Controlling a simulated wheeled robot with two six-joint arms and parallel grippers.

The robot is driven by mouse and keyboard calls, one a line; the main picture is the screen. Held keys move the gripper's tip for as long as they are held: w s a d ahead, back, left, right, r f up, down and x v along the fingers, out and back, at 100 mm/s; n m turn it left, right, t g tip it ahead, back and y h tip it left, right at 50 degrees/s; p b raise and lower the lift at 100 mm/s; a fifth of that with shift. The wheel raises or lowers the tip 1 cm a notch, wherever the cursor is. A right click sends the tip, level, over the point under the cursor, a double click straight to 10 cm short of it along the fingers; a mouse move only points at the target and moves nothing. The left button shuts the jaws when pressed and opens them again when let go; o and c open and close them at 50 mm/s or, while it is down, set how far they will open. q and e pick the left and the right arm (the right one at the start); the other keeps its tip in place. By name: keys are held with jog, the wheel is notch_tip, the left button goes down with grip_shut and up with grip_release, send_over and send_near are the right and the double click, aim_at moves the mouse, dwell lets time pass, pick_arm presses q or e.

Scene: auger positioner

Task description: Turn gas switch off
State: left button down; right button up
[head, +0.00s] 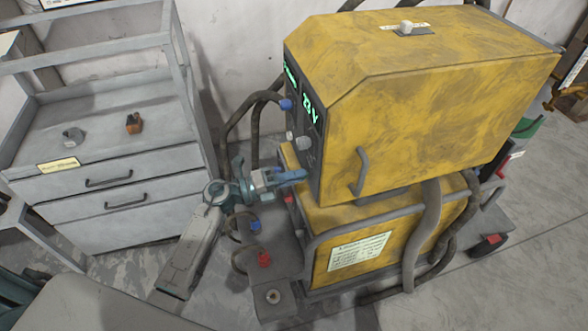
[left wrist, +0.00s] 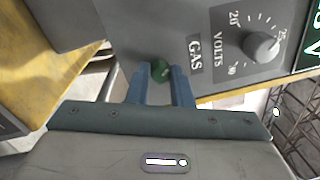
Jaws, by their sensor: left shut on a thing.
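The yellow welding machine (head: 430,80) stands with its dark front panel (head: 312,160) facing left. My left gripper (head: 299,175) reaches in from the left, its blue fingers at the lower part of that panel. The gas switch is hidden behind the fingers in the head view. My right gripper is not in view.
A volts knob (left wrist: 261,46) sits near the GAS label. A green display (head: 310,108) reads 23 V. A grey drawer cabinet (head: 110,185) stands at the left.

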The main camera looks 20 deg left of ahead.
pick_arm(q)
jog(key=shift+n+p, duration=0.8)
jog(key=shift+n, duration=0.3)
jog(key=c, duration=1.3)
grip_release()
jog(key=b+v, duration=0.4)
jog(key=v, duration=0.6)
jog(key=shift+s+a, duration=0.3)
jog(key=shift+s, duration=0.05)
jog(key=shift+f, duration=0.1)
